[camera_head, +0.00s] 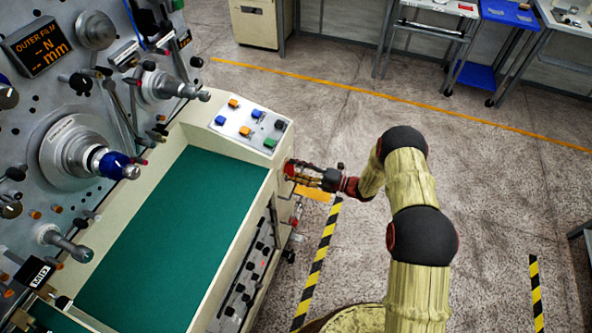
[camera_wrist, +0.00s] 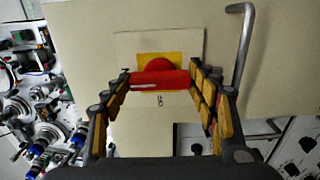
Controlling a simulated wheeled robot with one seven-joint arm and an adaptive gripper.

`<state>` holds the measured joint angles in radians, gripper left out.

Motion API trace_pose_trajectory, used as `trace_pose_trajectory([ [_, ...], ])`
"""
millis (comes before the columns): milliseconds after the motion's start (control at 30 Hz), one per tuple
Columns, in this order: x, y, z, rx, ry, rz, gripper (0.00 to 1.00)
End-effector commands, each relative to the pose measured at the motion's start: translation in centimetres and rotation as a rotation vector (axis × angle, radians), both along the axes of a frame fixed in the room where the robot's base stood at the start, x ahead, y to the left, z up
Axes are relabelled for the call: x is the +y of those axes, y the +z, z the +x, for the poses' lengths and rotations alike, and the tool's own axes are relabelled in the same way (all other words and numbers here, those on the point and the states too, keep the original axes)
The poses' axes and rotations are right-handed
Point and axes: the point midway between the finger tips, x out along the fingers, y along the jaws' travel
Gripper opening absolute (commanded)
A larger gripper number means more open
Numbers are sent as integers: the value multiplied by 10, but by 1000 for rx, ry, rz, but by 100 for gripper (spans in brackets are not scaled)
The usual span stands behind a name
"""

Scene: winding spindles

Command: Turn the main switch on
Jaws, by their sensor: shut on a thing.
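The main switch (camera_wrist: 160,78) is a red rotary handle on a yellow plate, set on a pale square panel in the wrist view. Its red bar lies across the picture, level between my fingers. My gripper (camera_wrist: 162,82) has a finger at each end of the bar and is shut on it. Dark lettering below the plate is too small to read for sure. In the head view my gripper (camera_head: 291,170) is at the cream machine's right end face, and the switch is mostly hidden there.
A bent grey metal handle (camera_wrist: 243,50) stands out from the panel, right of my fingers. The cream machine has a green bed (camera_head: 170,235) and a button panel (camera_head: 250,125) on top. The floor (camera_head: 480,190) to the right is clear.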

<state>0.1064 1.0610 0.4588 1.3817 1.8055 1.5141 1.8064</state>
Motion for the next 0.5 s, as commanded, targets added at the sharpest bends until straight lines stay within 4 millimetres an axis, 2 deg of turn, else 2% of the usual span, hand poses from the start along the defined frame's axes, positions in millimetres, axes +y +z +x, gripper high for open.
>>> trace_pose_trajectory([
  [467, -1, 0, 1, 14, -4, 4, 34],
  [500, -1, 0, 1, 14, -4, 4, 60],
])
